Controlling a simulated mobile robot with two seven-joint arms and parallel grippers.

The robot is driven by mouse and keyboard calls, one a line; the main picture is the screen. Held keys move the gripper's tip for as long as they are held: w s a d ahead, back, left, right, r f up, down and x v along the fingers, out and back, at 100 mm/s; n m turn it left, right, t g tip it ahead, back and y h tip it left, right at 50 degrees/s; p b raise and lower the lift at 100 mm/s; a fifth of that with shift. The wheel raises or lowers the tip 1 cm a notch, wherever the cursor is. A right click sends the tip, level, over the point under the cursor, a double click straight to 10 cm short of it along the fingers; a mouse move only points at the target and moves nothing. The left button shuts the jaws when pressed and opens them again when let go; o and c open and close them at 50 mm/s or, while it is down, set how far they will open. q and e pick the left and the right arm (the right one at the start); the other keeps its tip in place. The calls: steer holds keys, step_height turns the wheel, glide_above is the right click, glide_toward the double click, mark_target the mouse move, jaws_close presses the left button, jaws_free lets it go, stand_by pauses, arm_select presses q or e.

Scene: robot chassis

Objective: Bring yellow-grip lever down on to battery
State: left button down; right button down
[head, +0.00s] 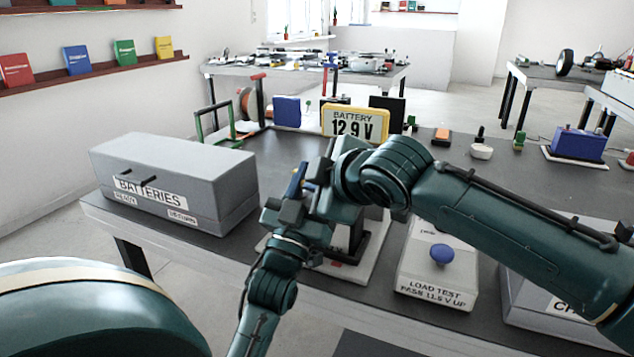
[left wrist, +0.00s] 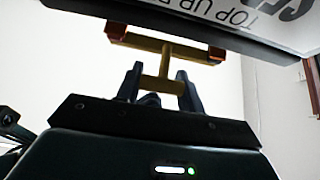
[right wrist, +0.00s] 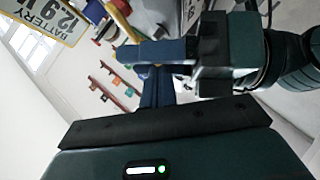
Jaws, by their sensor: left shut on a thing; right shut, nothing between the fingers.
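My right gripper (head: 299,180) is shut and empty over the middle of the bench in the head view. Its fingers (right wrist: 156,88) also show in the right wrist view, close to dark green arm parts. A dark block (head: 352,246), probably the battery, stands on a pale base (head: 372,270), largely hidden behind the arms. The lever's contact with it is hidden.
A grey batteries box (head: 205,168) stands at the left of the bench (head: 280,150). A yellow-framed display (head: 357,123) reading 12.9 V stands behind. A load tester (head: 437,275) with a blue knob and a grey case (head: 525,300) stand to the right.

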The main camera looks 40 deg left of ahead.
arm_select(q)
steer(key=shift+s+r, duration=0.1)
steer(key=shift+r, duration=0.15)
arm_select(e)
steer(key=shift+w, duration=0.1)
